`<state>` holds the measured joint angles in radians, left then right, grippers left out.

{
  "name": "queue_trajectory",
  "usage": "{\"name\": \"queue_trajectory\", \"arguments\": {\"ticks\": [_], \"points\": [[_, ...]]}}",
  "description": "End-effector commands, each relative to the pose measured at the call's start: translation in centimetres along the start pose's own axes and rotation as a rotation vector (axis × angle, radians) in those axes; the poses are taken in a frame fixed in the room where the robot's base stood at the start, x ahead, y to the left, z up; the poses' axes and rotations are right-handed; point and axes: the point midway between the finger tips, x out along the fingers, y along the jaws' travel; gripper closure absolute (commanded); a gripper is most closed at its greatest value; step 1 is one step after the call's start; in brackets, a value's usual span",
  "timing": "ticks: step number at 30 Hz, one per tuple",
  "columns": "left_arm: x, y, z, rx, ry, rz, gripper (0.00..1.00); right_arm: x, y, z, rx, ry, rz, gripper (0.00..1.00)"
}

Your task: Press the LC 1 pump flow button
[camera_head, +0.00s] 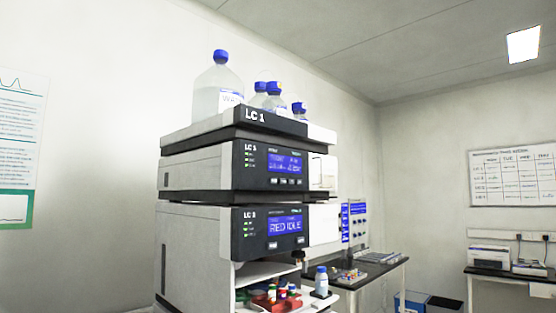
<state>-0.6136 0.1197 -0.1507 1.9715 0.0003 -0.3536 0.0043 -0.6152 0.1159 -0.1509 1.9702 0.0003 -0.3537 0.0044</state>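The LC 1 stack (245,170) stands in the middle of the view. Its top tray front (270,118) reads LC 1. The upper module (203,167) has a dark front panel with a lit blue display (286,163), green indicator lights and a row of small buttons (283,181) under the display. The lower module (195,250) has a blue display (285,222) that seems to read RED IDLE, with two pale buttons (272,246) below it. The button labels are too small to read, so I cannot tell which one is pump flow. Neither of my grippers is in view.
A large clear bottle (215,95) and several smaller blue-capped bottles stand on the stack's top. An open bay below holds a red tray (270,302) and vials. A dark bench (375,270) stands behind right; another desk (510,274) is at the far right.

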Motion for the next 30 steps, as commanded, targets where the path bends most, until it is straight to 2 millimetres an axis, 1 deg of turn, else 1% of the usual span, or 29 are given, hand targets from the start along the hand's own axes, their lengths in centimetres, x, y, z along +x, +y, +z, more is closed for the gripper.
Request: {"name": "queue_trajectory", "arguments": {"ticks": [5,13,30], "points": [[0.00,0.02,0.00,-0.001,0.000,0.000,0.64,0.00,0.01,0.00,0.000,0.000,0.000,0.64],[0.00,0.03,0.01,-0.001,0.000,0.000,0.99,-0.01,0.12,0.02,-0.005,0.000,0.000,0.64],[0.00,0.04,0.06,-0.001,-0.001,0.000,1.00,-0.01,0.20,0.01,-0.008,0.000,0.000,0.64]]}}
